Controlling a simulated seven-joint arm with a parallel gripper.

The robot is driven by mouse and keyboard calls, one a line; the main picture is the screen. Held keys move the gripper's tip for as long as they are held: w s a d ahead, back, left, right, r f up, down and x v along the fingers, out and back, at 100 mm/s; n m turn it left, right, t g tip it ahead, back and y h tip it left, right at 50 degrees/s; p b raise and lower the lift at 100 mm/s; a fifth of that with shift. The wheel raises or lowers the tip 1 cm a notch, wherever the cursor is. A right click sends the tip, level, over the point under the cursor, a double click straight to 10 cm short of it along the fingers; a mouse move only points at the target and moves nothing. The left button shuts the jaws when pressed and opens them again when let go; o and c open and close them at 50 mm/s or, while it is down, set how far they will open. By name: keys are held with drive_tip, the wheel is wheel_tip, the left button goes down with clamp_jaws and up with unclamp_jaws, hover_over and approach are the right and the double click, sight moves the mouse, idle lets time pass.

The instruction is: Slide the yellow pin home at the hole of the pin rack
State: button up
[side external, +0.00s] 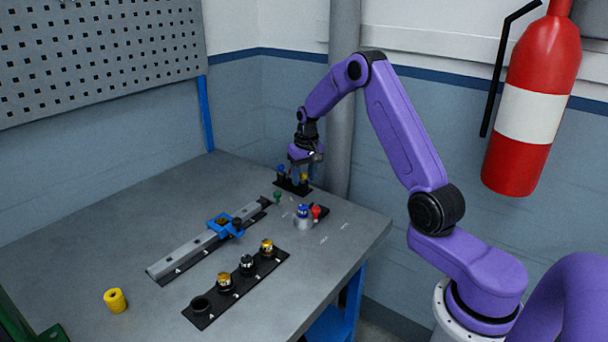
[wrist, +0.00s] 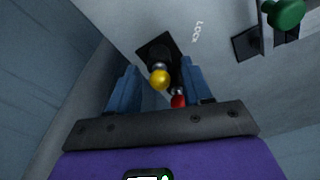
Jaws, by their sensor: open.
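The yellow pin (wrist: 160,79) shows its round yellow head on a metal collar in the wrist view, above a black plate (wrist: 147,47). My gripper (wrist: 158,67) is open, with one blue finger on each side of the yellow head and visible gaps between. In the side view my gripper (side external: 304,178) points down at the black pin rack (side external: 291,188) at the table's back, where the yellow head (side external: 304,177) shows small between the fingers. How deep the pin sits cannot be told, and its hole is hidden.
A red knob (wrist: 178,101) lies close to the right finger. A green knob (wrist: 287,12) is farther right. A round block with a blue knob (side external: 303,211), a rail with a blue slider (side external: 225,225), a lettered black strip (side external: 236,290) and a yellow cylinder (side external: 115,300) occupy the table nearer the camera.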

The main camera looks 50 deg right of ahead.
drive_tip(key=shift+r, duration=0.1)
wheel_tip(320, 180, up, 17)
drive_tip(key=s, duration=0.2)
drive_tip(key=shift+a, duration=0.4)
drive_tip(key=s+a+f+n, duration=0.1)
drive_tip(key=s+a+n, duration=0.4)
drive_tip(key=a, duration=0.6)
drive_tip(key=s+a+n, duration=0.3)
drive_tip(key=s+a, duration=0.5)
drive_tip(key=a, duration=0.4)
drive_tip(key=s+a+f+n, duration=0.1)
drive_tip(key=s+n, duration=0.3)
drive_tip(key=s, duration=0.8)
drive_tip(key=s+f+n+g+y, duration=0.1)
drive_tip(key=s+f+n, duration=0.3)
drive_tip(key=s, duration=0.7)
drive_tip(key=shift+s+a+f+n, duration=0.3)
drive_tip(key=shift+s+a+n, duration=0.1)
drive_tip(key=shift+n, duration=0.1)
